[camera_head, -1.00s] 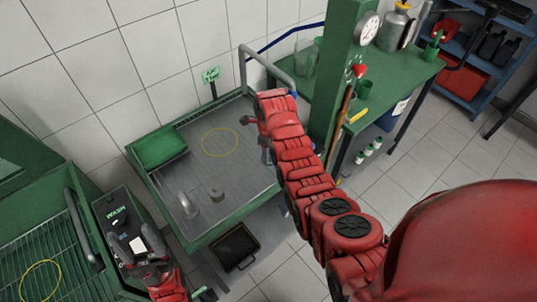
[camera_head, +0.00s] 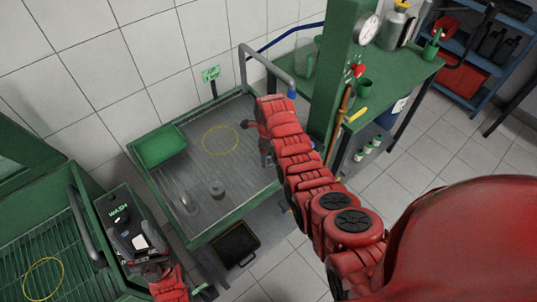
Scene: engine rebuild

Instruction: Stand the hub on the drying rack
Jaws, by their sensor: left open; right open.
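A small grey ring-shaped part (camera_head: 217,190), which looks like the hub, stands on the grey ribbed floor of the green-rimmed tray (camera_head: 209,234). A yellow circle (camera_head: 221,141) is marked farther back on that tray floor. To the left, a green unit with a wire rack (camera_head: 62,246) bears another yellow circle; I cannot tell which of the two surfaces is the drying rack. My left gripper (camera_head: 121,224) is over the panel labelled WASH, apart from the hub, open and empty. My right gripper (camera_head: 256,134) is open over the tray's right side, its fingers partly hidden by my arm.
A pale, shiny upright object (camera_head: 187,201) stands left of the hub. A green box (camera_head: 160,146) sits in the tray's left corner. A grey pipe (camera_head: 268,68) and a green post (camera_head: 345,75) rise at the right. A black bin (camera_head: 236,244) is on the floor below.

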